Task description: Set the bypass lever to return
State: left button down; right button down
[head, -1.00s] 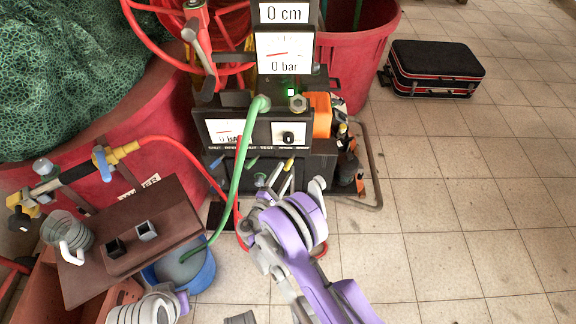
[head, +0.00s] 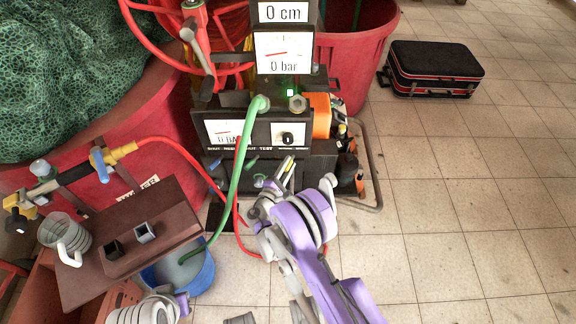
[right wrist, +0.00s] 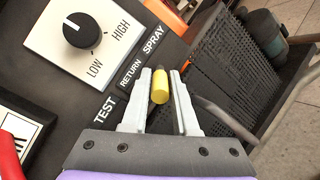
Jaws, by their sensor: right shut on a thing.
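The bypass lever shows its yellow grip (right wrist: 160,86) in the right wrist view, beside a strip marked TEST, RETURN and SPRAY (right wrist: 130,73). The grip is near the RETURN and SPRAY words; I cannot tell its exact setting. My right gripper (right wrist: 165,88) is shut on the lever, with a pale finger on each side of the grip. In the head view the right gripper (head: 283,172) is at the front of the black pump unit (head: 322,150), and the lever is largely covered by the fingers. My left gripper is not clearly in view.
A LOW/HIGH knob (right wrist: 82,30) is beside the strip. A green hose (head: 238,170) and a red hose (head: 170,145) hang close left of my right gripper. A blue bucket (head: 205,272) and brown board (head: 85,280) are left.

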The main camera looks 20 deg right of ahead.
jog(key=shift+w+a, duration=0.1)
jog(key=shift+w+a+m+g+h+b, duration=0.2)
jog(key=shift+m+g+h+b, duration=0.3)
jog(key=shift+m+g+h, duration=0.6)
jog(key=shift+g+h, duration=0.1)
jog(key=shift+g, duration=0.1)
jog(key=c, duration=0.7)
grip_release()
jog(key=shift+a, duration=0.1)
jog(key=p+v, duration=0.1)
jog(key=v, duration=0.9)
jog(key=shift+s+a, duration=0.25)
